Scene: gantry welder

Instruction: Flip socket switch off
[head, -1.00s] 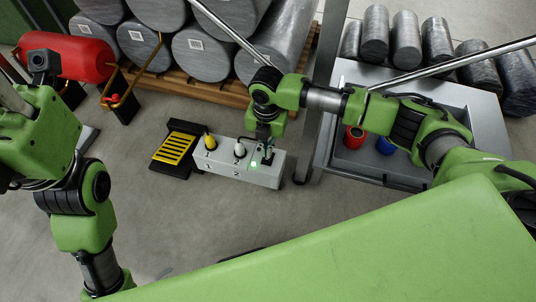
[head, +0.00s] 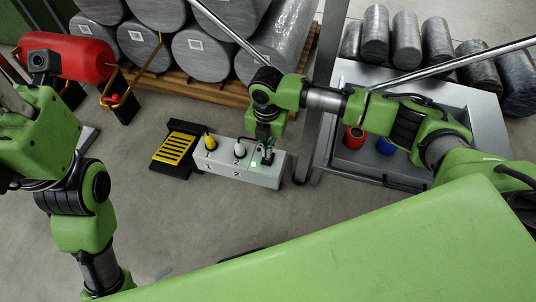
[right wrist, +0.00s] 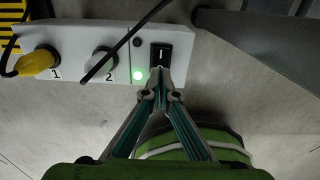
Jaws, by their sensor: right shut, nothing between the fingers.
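The socket box (head: 237,170) is a light grey block on the floor in the head view. It also fills the top left of the right wrist view (right wrist: 110,48). Its black rocker switch (right wrist: 161,55) sits near the box's right end, with a lit green lamp (right wrist: 138,75) beside it. My right gripper (head: 266,158) is shut and empty at that end of the box. In the right wrist view its fingertips (right wrist: 158,72) are at the lower edge of the switch; I cannot tell whether they touch it. My left gripper is outside the views; only the left arm shows.
A yellow plug (right wrist: 38,62) and a white plug (right wrist: 100,60) sit in the sockets marked 1 and 2. A black and yellow pedal (head: 176,150) lies left of the box. A grey metal table (head: 400,172) stands to the right. The floor in front is mostly clear.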

